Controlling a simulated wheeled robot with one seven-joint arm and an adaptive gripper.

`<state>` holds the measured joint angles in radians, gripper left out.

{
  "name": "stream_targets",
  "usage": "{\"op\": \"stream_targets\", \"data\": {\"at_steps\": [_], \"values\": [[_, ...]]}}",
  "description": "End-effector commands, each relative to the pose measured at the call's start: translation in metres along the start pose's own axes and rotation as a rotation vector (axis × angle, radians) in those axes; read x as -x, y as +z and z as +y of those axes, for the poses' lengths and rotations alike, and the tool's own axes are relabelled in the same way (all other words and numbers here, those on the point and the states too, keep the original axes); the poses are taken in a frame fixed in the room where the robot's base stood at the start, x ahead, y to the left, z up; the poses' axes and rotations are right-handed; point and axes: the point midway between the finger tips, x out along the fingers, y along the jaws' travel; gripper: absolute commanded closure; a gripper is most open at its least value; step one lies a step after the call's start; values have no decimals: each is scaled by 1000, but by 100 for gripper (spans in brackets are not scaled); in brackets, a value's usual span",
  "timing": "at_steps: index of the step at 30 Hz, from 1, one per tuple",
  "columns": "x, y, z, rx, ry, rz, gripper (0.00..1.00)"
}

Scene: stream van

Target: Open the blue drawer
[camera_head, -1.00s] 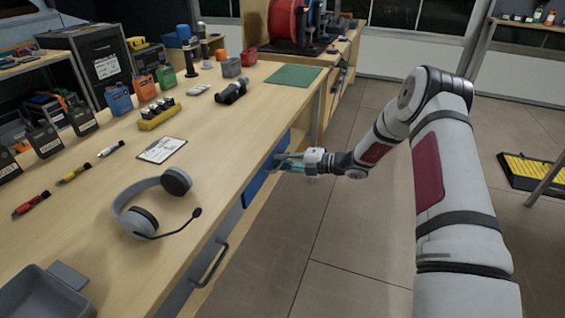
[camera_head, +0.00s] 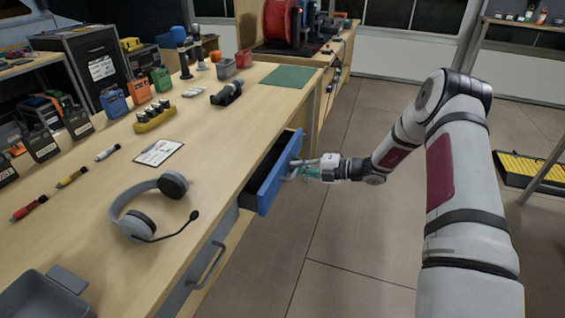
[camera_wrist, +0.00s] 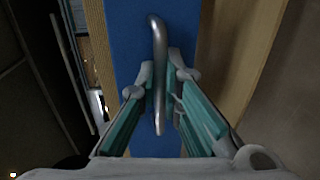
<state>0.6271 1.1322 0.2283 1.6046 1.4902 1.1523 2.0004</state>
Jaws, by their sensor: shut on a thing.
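The blue drawer (camera_head: 276,180) is partly pulled out from under the workbench, and its dark inside shows behind the front panel. Its blue front (camera_wrist: 130,45) also fills the middle of the wrist view, with a metal bar handle (camera_wrist: 158,50) on it. My gripper (camera_head: 298,169) is at the drawer front. In the wrist view my gripper (camera_wrist: 160,90) has its two fingers on either side of the handle, shut on it. The handle's upper end sticks out beyond the fingertips, and its lower end shows between the fingers.
The wooden workbench (camera_head: 215,130) holds a headset (camera_head: 140,222), a paper card (camera_head: 158,152) and several tools. A grey drawer with a handle (camera_head: 207,263) is nearer along the bench. The tiled floor (camera_head: 345,235) beside the bench is clear.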

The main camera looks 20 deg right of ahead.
Motion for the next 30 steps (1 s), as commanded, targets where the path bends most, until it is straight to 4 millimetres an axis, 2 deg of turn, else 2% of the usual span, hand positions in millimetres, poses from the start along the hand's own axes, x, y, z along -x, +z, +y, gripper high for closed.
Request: {"op": "stream_targets", "data": {"at_steps": [1,6,12,15,21,30], "values": [[19,2,-3,-2,-3,-7,100],[70,2,-14,-2,-3,-8,100],[121,1,-26,-1,-2,-6,100],[140,1,-30,-1,-2,-5,100],[163,1,-35,-1,-1,-3,100],[170,1,-36,0,-2,-2,100]]}}
